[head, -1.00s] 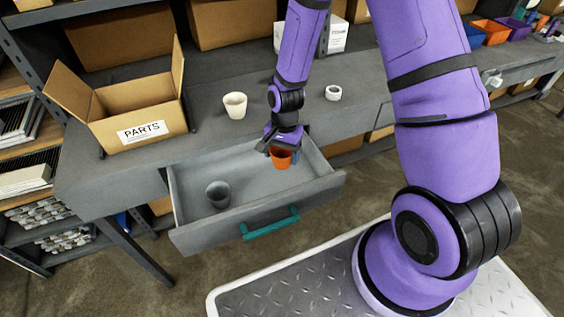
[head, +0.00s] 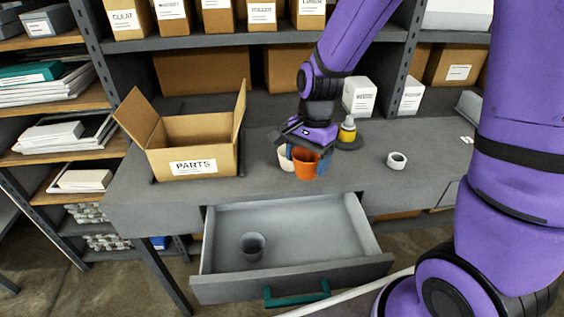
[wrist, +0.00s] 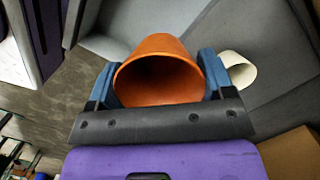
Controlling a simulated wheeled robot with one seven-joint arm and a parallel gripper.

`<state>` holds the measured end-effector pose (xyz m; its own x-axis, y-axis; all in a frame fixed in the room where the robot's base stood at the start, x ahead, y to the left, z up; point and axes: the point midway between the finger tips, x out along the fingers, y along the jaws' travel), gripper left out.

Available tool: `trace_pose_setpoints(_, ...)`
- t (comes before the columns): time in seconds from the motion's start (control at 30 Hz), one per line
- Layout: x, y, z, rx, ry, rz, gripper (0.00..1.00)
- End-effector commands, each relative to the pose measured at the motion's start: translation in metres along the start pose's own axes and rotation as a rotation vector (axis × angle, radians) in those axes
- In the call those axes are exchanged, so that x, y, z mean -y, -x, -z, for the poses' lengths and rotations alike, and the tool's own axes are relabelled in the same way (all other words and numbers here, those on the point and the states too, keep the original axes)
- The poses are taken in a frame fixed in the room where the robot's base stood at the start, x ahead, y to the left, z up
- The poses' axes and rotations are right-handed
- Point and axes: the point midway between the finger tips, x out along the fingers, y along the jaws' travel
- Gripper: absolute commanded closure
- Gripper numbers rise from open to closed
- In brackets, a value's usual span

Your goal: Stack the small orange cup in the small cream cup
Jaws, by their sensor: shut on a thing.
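The small orange cup (head: 305,165) is held between the fingers of my gripper (head: 304,157), above the worktop in the head view. In the wrist view the orange cup (wrist: 158,72) sits between the two blue fingers of my gripper (wrist: 158,85), its open mouth toward the camera. The small cream cup (head: 285,158) stands on the worktop just left of and partly behind the orange cup, which hides part of it. It also shows in the wrist view (wrist: 239,70), beside the right-hand finger. The two cups are apart in the wrist view.
An open PARTS box (head: 194,148) stands left on the worktop (head: 370,183). A yellow bottle (head: 347,130) and a white tape roll (head: 396,160) are to the right. Below, an open drawer (head: 310,236) holds a grey cup (head: 252,246).

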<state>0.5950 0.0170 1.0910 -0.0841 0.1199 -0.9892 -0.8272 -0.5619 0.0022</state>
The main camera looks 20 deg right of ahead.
Motion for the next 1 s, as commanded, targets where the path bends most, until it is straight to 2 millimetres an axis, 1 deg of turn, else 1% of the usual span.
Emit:
trace_pose_setpoints(0.07, -0.001, 0.004, -0.002, 0.001, -0.005, 0.003, 0.48)
trace_pose_setpoints(0.17, 0.004, 0.006, 0.002, 0.004, -0.009, 0.003, 0.48)
trace_pose_setpoints(0.27, 0.018, 0.006, 0.013, 0.005, -0.010, 0.002, 0.48)
trace_pose_setpoints(0.7, 0.093, 0.006, 0.079, 0.003, -0.009, 0.004, 0.48)
trace_pose_setpoints(0.83, 0.107, 0.007, 0.091, 0.003, -0.007, 0.004, 0.48)
trace_pose_setpoints(1.0, 0.114, 0.007, 0.097, 0.003, -0.007, 0.003, 0.48)
